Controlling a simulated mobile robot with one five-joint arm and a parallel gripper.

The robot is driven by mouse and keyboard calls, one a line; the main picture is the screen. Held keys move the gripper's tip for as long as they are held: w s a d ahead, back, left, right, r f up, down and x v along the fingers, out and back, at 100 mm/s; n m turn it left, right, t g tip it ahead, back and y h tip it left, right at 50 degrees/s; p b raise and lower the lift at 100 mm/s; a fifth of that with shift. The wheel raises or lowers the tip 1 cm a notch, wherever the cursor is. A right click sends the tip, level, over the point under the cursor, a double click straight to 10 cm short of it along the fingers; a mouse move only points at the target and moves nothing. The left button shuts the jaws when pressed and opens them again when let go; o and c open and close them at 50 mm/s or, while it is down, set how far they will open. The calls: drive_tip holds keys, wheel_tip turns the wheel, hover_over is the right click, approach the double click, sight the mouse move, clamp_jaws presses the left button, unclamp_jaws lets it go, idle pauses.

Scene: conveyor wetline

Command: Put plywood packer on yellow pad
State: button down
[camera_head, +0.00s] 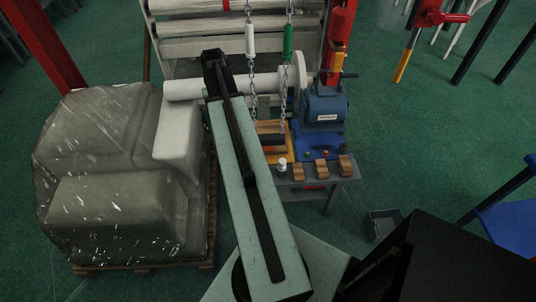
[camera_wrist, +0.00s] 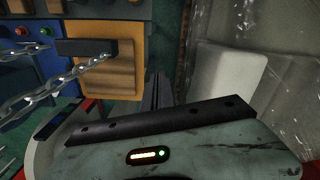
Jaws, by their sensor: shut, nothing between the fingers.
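The yellow pad (camera_head: 291,152) lies on the left part of the grey bench and also shows in the wrist view (camera_wrist: 143,50). A brown wooden block (camera_head: 269,127), which looks like the plywood packer, is on the pad; it also shows in the wrist view (camera_wrist: 108,80). A black bar (camera_wrist: 88,47) lies across or in front of it. In the wrist view my gripper (camera_wrist: 158,88) is shut and empty, beside the pad's edge and apart from the block. In the head view my arm covers the pad's left side, and the fingers cannot be made out.
Two chains (camera_head: 283,95) hang over the pad. A blue machine (camera_head: 324,103) stands on a blue pad to the right. Several small wooden blocks (camera_head: 322,168) and a white knob (camera_head: 282,164) line the bench front. A wrapped pallet load (camera_head: 115,190) stands left; a white roller (camera_head: 195,88) is behind.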

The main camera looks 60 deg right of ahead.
sight(268, 141)
drive_tip(key=s+d+f+m+b, duration=0.1)
drive_tip(key=s+d+f+b, duration=0.15)
drive_tip(key=s+d, duration=0.4)
drive_tip(key=s+d+f+m+b, duration=0.1)
drive_tip(key=s+d+f+m, duration=0.1)
drive_tip(key=s+d+f, duration=0.45)
drive_tip(key=f+b, duration=0.3)
drive_tip(key=b, duration=0.1)
drive_tip(key=w+f+b, duration=0.1)
drive_tip(key=f+b, duration=0.2)
drive_tip(key=w+d+f+b, duration=0.1)
drive_tip(key=f+b, duration=0.2)
drive_tip(key=b, duration=0.1)
drive_tip(key=shift+b, duration=0.35)
drive_tip(key=s+a, duration=0.1)
drive_tip(key=s+a+r+p, duration=0.1)
drive_tip(key=a, duration=0.1)
drive_tip(key=shift+s+r+p, duration=0.15)
drive_tip(key=shift+r+p, duration=0.15)
drive_tip(key=shift+s+a, duration=0.1)
drive_tip(key=shift+s, duration=0.05)
drive_tip(key=shift+a, duration=0.1)
drive_tip(key=shift+s+a, duration=0.6)
drive_tip(key=shift+a, duration=0.05)
